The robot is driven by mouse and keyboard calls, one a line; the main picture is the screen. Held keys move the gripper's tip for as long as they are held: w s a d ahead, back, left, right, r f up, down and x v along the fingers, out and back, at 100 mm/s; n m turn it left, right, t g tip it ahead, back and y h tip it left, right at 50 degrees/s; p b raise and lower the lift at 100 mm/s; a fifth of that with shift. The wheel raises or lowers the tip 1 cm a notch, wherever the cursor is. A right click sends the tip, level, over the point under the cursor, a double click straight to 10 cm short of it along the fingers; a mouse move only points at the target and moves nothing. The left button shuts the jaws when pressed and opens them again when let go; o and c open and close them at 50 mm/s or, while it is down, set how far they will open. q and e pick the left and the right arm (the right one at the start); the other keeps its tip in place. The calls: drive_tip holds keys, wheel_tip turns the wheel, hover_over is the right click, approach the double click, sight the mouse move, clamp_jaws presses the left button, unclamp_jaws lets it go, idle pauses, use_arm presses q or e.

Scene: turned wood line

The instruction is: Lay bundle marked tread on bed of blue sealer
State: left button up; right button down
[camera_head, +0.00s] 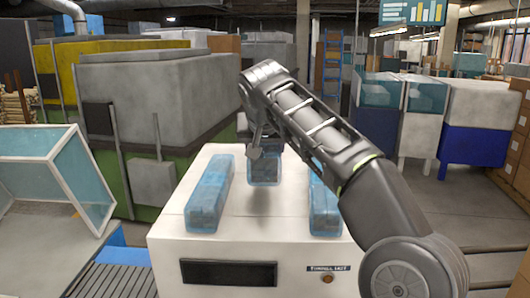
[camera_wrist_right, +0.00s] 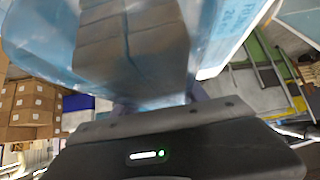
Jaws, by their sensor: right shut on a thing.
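My right gripper (camera_head: 262,150) is shut on a bundle (camera_head: 265,170) of wooden blocks in clear blue film. The bundle hangs above the white unit's top, with a shadow below it. In the right wrist view the wrapped bundle (camera_wrist_right: 130,45) fills the upper part, close against the gripper. I cannot read a tread mark on it. Two more wrapped bundles lie on the white unit (camera_head: 165,240), one at left (camera_head: 210,195) and one at right (camera_head: 324,205), partly behind my forearm. A machine with a blue base (camera_head: 474,145) stands at the back right; I cannot tell whether it is the sealer.
At left is a frame with a clear teal panel (camera_head: 85,178) and a blue slatted conveyor (camera_head: 108,280). A green and grey machine (camera_head: 160,110) stands behind. Cartons (camera_head: 515,145) are stacked at far right. Grey floor (camera_head: 450,200) is open at right.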

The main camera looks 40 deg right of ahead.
idle(0.3)
wheel_tip(320, 180, down, 2)
drive_tip(key=shift+f+b, duration=0.2)
drive_tip(key=shift+b, duration=1.05)
drive_tip(key=shift+r, duration=0.2)
